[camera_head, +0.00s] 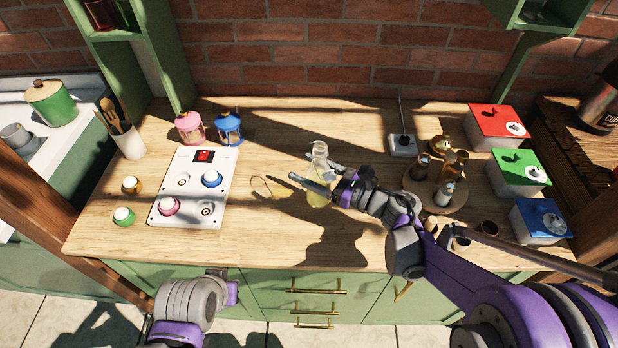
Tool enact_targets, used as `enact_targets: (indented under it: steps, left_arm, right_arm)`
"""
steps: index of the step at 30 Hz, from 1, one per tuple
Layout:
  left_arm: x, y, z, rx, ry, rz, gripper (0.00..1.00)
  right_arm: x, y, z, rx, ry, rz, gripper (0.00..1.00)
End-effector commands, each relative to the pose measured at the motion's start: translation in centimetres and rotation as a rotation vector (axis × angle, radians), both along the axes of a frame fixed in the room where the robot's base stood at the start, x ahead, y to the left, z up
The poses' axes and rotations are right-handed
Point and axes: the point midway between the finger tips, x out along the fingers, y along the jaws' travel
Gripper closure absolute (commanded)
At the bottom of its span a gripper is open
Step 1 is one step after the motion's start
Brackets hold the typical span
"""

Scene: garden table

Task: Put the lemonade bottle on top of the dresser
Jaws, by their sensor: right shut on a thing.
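The lemonade bottle (319,154) is clear glass with pale yellow liquid low in it. It is upright over the middle of the wooden top (290,125) of the green dresser. My right gripper (312,180) reaches in from the right and is shut on the bottle, its fingers around the body. Part of the bottle is hidden behind the fingers. I cannot tell whether its base touches the wood. My left arm shows at the bottom left, in front of the drawers, but its gripper is not visible.
A white panel (188,208) with pink and blue knobs stands left of the bottle. Pink and blue lanterns (229,128) are behind it. A round tray (464,198) of small jars is to the right, beside red, green and blue boxes (515,172). Wood in front of the bottle is clear.

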Motion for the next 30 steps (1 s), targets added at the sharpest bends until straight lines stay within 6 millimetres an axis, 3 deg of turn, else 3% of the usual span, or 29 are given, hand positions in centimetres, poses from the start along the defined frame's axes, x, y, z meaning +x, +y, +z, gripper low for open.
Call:
enact_targets:
  steps: [9,21,22,26,30]
  left_arm:
    - [-0.1,0.0,-0.6,0.0,0.002,0.0,1.0]
    - [-0.2,0.0,-1.0,0.0,0.003,0.0,1.0]
    - [-0.1,0.0,-0.9,0.0,0.003,0.0,1.0]
    - [-0.1,0.0,-0.8,0.0,0.003,0.0,1.0]
    - [-0.1,0.0,-0.8,0.0,0.003,0.0,1.0]
  right_arm:
    - [0.0,0.0,-3.5,0.001,0.0,-0.001,1.0]
    - [0.0,0.0,-4.0,0.001,0.0,-0.001,1.0]
    - [0.0,0.0,-4.0,0.0,0.0,-0.001,0.27]
    - [0.0,0.0,-3.9,0.0,0.0,-0.001,0.04]
    - [0.0,0.0,-3.9,0.0,0.0,-0.001,0.01]
